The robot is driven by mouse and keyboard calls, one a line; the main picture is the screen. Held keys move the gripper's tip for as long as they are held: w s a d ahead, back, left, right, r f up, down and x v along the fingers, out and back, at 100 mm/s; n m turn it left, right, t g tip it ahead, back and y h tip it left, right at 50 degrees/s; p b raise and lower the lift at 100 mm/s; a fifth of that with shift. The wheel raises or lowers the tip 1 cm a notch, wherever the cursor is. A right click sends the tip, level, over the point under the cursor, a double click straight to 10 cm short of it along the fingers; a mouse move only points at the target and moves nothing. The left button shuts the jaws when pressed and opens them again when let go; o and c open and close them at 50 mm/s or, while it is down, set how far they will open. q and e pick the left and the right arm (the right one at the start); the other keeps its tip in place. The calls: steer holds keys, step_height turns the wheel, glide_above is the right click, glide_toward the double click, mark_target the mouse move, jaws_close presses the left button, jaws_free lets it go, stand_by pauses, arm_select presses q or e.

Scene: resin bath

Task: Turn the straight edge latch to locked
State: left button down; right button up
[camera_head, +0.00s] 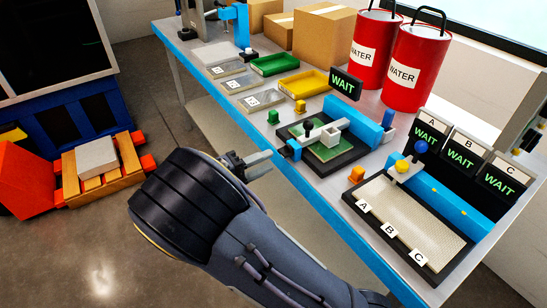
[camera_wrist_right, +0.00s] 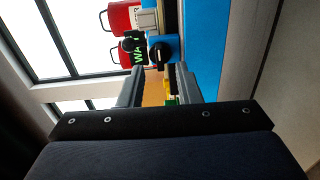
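The latch appears to be the small blue block with a black knob (camera_head: 290,149) at the near edge of the black fixture (camera_head: 338,163). In the right wrist view the black knob (camera_wrist_right: 158,54) sits on its blue face, with a small white mark on it. I cannot read its locked or unlocked setting. The fixture holds a green board (camera_head: 325,152) with a pale bar across it. My right gripper (camera_head: 265,160) is just short of the latch, apart from it. Its two fingers stand apart with nothing between them in the right wrist view (camera_wrist_right: 159,88). My left gripper is not in view.
A tray marked A, B, C (camera_head: 425,225) lies right of the fixture. A yellow tray (camera_head: 300,83), green tray (camera_head: 275,64), red water cans (camera_head: 415,65) and WAIT signs (camera_head: 345,84) stand farther back. The blue table edge (camera_head: 330,218) runs beside my right arm.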

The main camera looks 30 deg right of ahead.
steer(key=a, duration=0.3)
steer(key=shift+s+a, duration=0.15)
steer(key=shift+a, duration=0.25)
steer(key=s+d+f+g+y, duration=0.2)
steer(key=s+d+f+y, duration=0.1)
steer(key=s+y, duration=0.5)
steer(key=s+d+f+g+y, duration=0.2)
steer(key=s+d+f+y, duration=0.1)
steer(key=s+y, duration=0.45)
steer(key=s+a+r+m+t+y, duration=0.2)
steer(key=s+a+r+t+y, duration=0.3)
steer(key=t, duration=0.3)
step_height(320, 180, up, 13)
steer(key=y+p, duration=0.1)
steer(key=p, duration=1.2)
steer(key=shift+s+d, duration=0.3)
steer(key=shift+s, duration=0.05)
